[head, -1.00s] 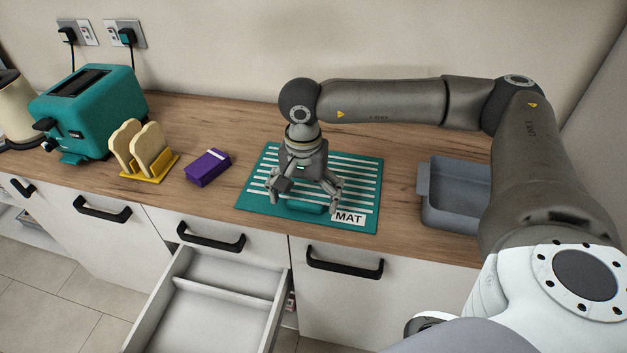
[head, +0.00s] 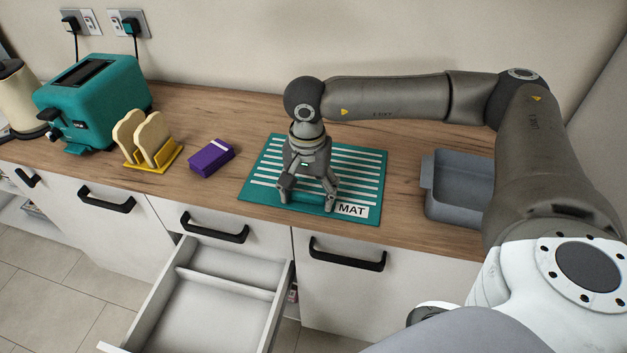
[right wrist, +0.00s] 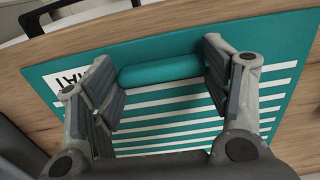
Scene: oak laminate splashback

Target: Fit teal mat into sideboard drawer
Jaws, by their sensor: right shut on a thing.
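The teal mat (head: 352,178) lies flat on the wooden worktop, with white stripes, a "MAT" label and a raised teal bar near its front edge. The bar shows clearly in the right wrist view (right wrist: 160,68). My right gripper (head: 307,202) is over the mat's front part, its fingers closed on the two ends of the bar. The sideboard drawer (head: 212,312) stands open below the worktop, to the left of the mat's front. A low divider (head: 225,283) crosses it, and its visible inside is empty. My left gripper is not in view.
A purple box (head: 211,158) lies left of the mat. Beyond it stand a yellow rack with bread slices (head: 152,140) and a teal toaster (head: 95,105). A grey bin (head: 460,190) stands to the right. Black handles (head: 348,254) stick out from the fronts.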

